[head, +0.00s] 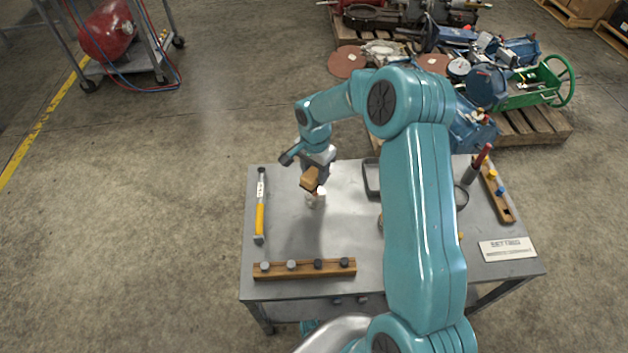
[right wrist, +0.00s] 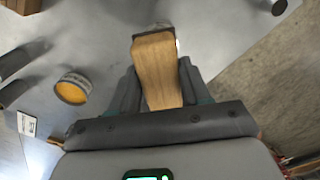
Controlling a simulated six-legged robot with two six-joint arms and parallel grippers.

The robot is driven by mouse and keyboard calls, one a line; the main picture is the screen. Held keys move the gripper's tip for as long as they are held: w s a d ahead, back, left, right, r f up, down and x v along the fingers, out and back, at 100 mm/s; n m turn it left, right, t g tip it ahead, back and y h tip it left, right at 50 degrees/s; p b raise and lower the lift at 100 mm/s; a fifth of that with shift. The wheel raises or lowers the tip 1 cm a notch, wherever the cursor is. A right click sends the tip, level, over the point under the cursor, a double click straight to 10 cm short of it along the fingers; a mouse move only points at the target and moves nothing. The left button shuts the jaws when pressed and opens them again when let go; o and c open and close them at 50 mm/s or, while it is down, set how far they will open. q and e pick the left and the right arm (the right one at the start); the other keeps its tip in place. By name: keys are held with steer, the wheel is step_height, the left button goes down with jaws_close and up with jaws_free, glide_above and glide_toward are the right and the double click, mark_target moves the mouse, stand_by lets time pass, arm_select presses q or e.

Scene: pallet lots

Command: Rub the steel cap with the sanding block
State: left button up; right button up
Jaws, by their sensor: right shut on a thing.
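The sanding block (head: 310,179) is a tan wooden block. My right gripper (head: 318,166) is shut on it above the left part of the grey table. In the right wrist view the block (right wrist: 157,70) sticks out between the two fingers, with a grey face at its far end. A small pale, shiny piece (head: 320,191), likely the steel cap, stands just under the block in the head view. Whether block and cap touch, I cannot tell. My left gripper is not in view.
A hammer (head: 260,208) with a yellow grip lies at the table's left edge. A wooden rail (head: 335,270) with several round knobs lies along the front. A tin with an orange inside (right wrist: 72,90) stands to the left in the right wrist view. A label plate (head: 507,249) lies front right.

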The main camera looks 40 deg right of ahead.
steer(key=shift+d+f+b, duration=0.1)
steer(key=shift+f+b, duration=1.3)
steer(key=shift+f, duration=1.15)
steer(key=shift+f+b, duration=0.4)
steer(key=shift+b, duration=0.1)
steer(key=shift+s, duration=0.1)
steer(key=shift+s, duration=0.35)
steer(key=shift+w+b, duration=0.3)
steer(key=shift+w, duration=0.6)
